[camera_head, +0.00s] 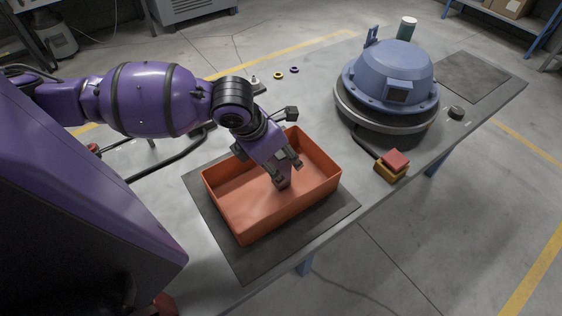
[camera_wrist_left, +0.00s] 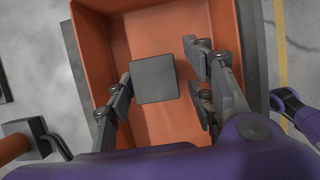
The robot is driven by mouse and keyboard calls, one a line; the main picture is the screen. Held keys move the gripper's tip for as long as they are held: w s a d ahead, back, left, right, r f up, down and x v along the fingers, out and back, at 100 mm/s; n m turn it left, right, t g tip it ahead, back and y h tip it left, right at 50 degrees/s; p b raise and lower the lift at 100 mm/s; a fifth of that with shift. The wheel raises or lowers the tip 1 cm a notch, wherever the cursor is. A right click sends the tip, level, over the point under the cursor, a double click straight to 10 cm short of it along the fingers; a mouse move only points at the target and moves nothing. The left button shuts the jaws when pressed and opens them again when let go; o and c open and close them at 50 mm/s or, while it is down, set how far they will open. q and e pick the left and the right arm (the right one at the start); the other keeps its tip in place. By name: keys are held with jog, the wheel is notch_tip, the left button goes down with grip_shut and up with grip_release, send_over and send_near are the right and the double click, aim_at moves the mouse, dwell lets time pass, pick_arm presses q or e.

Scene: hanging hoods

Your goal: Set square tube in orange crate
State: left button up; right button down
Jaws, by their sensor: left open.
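The orange crate (camera_head: 240,219) sits on a dark mat on the table, and its open inside fills much of the left wrist view (camera_wrist_left: 88,42). My left gripper (camera_head: 287,170) reaches down into the crate and is open. In the left wrist view, the grey square end of the square tube (camera_wrist_left: 154,80) shows between the open fingers (camera_wrist_left: 160,95), inside the crate's outline. The left finger is close to the tube, and a gap shows on the right. In the head view the fingers largely hide the tube. My right gripper is not in view.
A blue domed hood (camera_head: 392,75) stands on a round base at the back right. Red and yellow blocks (camera_head: 392,166) lie near the table's right edge. The dark mat (camera_head: 318,222) shows around the crate. Small rings (camera_head: 294,70) and a dark green can (camera_head: 406,29) are farther back.

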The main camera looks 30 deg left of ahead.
pick_arm(q)
jog(key=p+v, duration=0.1)
jog(key=v, duration=0.9)
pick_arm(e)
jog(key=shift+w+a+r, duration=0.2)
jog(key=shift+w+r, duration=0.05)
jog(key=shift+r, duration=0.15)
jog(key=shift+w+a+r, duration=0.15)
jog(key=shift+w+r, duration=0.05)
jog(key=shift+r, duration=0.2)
pick_arm(q)
jog(key=shift+d, duration=0.1)
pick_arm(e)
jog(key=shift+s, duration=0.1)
